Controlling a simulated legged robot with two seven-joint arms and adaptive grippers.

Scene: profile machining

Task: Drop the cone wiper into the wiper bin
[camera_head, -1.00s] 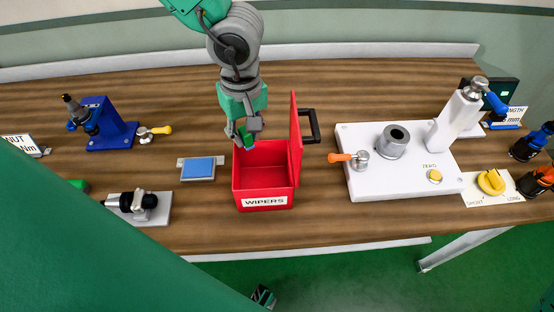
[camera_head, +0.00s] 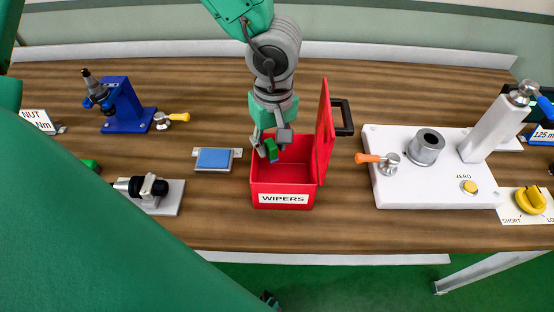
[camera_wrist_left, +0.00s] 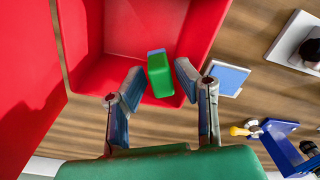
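The cone wiper (camera_head: 271,150) is a small green block with a blue-grey end. It sits between the fingertips of my left gripper (camera_head: 271,142), which points down over the left back part of the wiper bin. The bin's red floor shows bare in the left wrist view. My right gripper cannot be made out.
A blue pad (camera_head: 213,158) on a plate lies left of the bin. A white fixture (camera_head: 405,190) with an orange-handled clamp stands to the right. A black-and-silver device (camera_head: 148,189) and a blue stand (camera_head: 125,105) are further left. The wooden table is clear in front of the bin.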

